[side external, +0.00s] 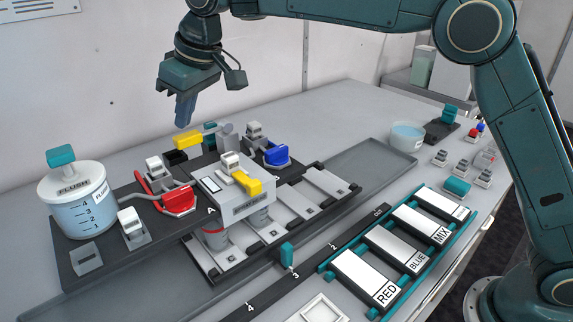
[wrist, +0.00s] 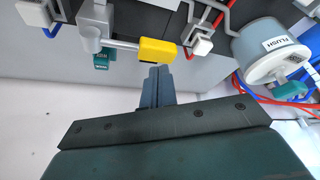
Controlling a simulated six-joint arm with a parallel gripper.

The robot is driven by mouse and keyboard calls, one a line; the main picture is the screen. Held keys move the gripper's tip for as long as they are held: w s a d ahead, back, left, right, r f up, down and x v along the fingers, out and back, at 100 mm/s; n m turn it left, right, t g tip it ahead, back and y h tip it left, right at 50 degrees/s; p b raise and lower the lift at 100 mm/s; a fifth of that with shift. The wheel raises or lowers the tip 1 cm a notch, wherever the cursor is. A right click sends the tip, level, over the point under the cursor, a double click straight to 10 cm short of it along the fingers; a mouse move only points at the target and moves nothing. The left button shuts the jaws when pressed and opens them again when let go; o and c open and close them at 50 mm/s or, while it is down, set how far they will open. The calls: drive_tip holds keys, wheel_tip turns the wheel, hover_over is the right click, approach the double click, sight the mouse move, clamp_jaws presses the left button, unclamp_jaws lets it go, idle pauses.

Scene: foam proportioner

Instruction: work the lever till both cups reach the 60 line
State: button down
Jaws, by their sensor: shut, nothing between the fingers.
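The lever's yellow handle (side external: 188,139) sits on a grey rod at the back of the machine. It also shows in the wrist view (wrist: 158,50), lying level beside my fingertips. My gripper (side external: 182,123) is shut and empty, pointing down just above and behind the handle; in the wrist view its fingers (wrist: 160,72) appear close to the handle, and I cannot tell whether they touch. Two cups stand under the grey proportioner box (side external: 237,197): a front cup (side external: 213,241) with red in it and another cup (side external: 261,218). Their lines and levels are too small to read.
A second yellow handle (side external: 246,182) lies on the box. A FLUSH jar (side external: 78,205) stands left, with red (side external: 168,196) and blue (side external: 277,154) parts by the box. A labelled rack (side external: 366,277) lies right. The grey tray (side external: 362,165) has bare room.

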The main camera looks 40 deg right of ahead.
sight(188, 135)
drive_tip(key=shift+f, duration=2.05)
drive_tip(key=shift+r, duration=4.1)
drive_tip(key=shift+r, duration=1.25)
